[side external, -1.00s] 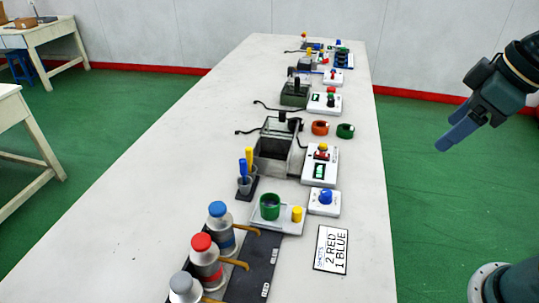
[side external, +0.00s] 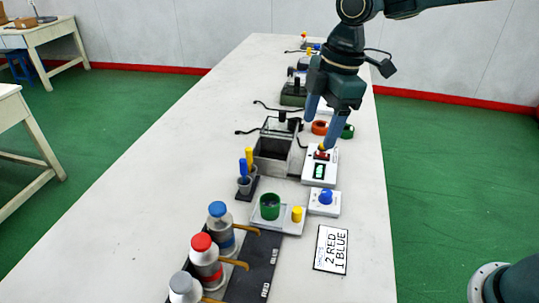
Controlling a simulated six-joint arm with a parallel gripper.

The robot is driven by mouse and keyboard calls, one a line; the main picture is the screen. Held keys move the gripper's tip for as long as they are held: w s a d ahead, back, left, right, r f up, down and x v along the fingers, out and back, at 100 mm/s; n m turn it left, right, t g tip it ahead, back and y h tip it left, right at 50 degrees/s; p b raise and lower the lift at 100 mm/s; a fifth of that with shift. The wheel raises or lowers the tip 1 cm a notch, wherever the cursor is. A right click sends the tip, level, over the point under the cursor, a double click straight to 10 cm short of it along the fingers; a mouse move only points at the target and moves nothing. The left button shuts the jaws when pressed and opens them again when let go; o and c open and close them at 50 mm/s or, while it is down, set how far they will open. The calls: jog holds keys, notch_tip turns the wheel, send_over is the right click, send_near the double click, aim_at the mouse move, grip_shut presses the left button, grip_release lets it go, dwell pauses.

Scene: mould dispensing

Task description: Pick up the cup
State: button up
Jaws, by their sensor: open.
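A green cup (side external: 270,212) stands upright on a pale plate (side external: 290,229) near the middle of the table, beside a small yellow cylinder (side external: 297,215). It has a dark interior, and I cannot tell what is in it. My gripper (side external: 318,134) is open and empty, fingers pointing down, farther along the table and to the right of the green cup. It hangs over the area of a white device with a small display (side external: 319,171) and hides part of the items behind it.
Bottles with blue (side external: 217,209), red (side external: 201,242) and grey caps stand front left of the cup. A grey open box (side external: 272,165) and a holder with blue and yellow sticks (side external: 246,183) are behind it. A card (side external: 331,249) reads 2 RED 1 BLUE. The table's left side is clear.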

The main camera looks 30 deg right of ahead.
jog(key=w+a+f+n+g, duration=0.1)
jog(key=w+a+f+n, duration=0.3)
jog(key=a+f, duration=0.3)
jog(key=shift+w+n, duration=0.3)
jog(key=shift+n, duration=0.1)
jog(key=shift+f, duration=0.15)
send_over(270, 202)
jog(key=s, duration=0.1)
jog(key=shift+s+a+f, duration=0.1)
jog(key=shift+f, duration=2)
jog(key=shift+s+a+f, duration=0.1)
jog(key=shift+f, duration=1.95)
jog(key=shift+s+a+f, duration=0.1)
jog(key=shift+a+f, duration=0.1)
jog(key=shift+f, duration=1.1)
jog(key=shift+s+a+f, duration=0.1)
jog(key=shift+a+f, duration=0.05)
jog(key=shift+f, duration=1.1)
jog(key=c, duration=1.1)
